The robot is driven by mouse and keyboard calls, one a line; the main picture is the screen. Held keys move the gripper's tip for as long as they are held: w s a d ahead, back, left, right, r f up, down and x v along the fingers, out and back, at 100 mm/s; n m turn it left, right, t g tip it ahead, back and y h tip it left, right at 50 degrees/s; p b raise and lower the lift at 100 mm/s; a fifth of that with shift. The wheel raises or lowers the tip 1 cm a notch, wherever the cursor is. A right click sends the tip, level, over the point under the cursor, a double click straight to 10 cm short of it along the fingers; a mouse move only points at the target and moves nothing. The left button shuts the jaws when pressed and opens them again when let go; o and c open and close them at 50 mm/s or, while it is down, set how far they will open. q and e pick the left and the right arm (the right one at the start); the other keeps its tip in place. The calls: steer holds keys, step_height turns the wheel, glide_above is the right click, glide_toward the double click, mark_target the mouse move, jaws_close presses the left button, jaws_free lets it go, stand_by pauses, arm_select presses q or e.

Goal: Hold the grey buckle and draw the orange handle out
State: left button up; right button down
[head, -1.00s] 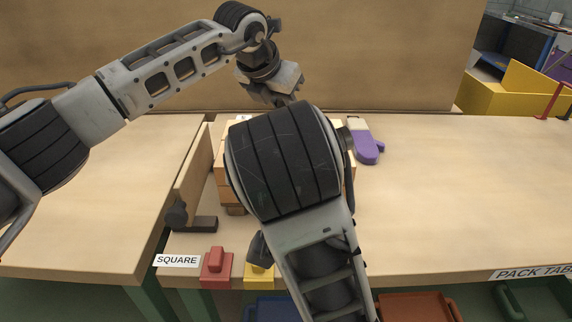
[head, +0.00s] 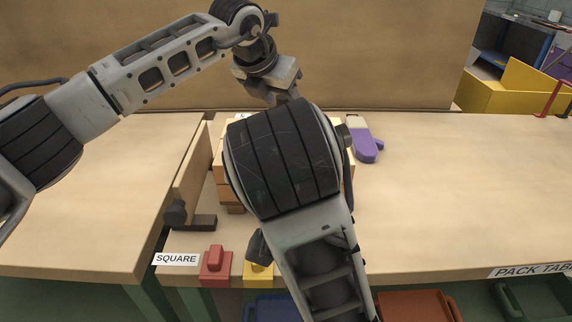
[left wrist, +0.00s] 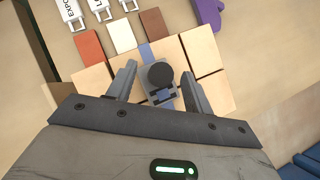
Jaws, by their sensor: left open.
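The grey buckle (left wrist: 163,92) has a dark round knob and sits on a blue strap (left wrist: 147,52) over the tan bricks (left wrist: 203,50) in the left wrist view. My left gripper (left wrist: 156,84) is open, with one finger on either side of the buckle. I cannot tell whether the fingers touch it. In the head view my left gripper (head: 283,92) is above the brick stack (head: 223,175), and my right arm hides most of the stack. An orange-red piece (left wrist: 90,47) lies beside the bricks; I cannot tell if it is the orange handle. My right gripper is hidden.
A purple mitt (head: 364,145) lies right of the stack. An upright wooden board (head: 192,168) stands at its left. A red block (head: 216,267) and a yellow block (head: 258,272) are at the table's front edge. The table's right side is clear.

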arm_select(q)
steer(key=v, duration=1.1)
steer(key=shift+s+r, duration=0.1)
steer(key=shift+s, duration=0.05)
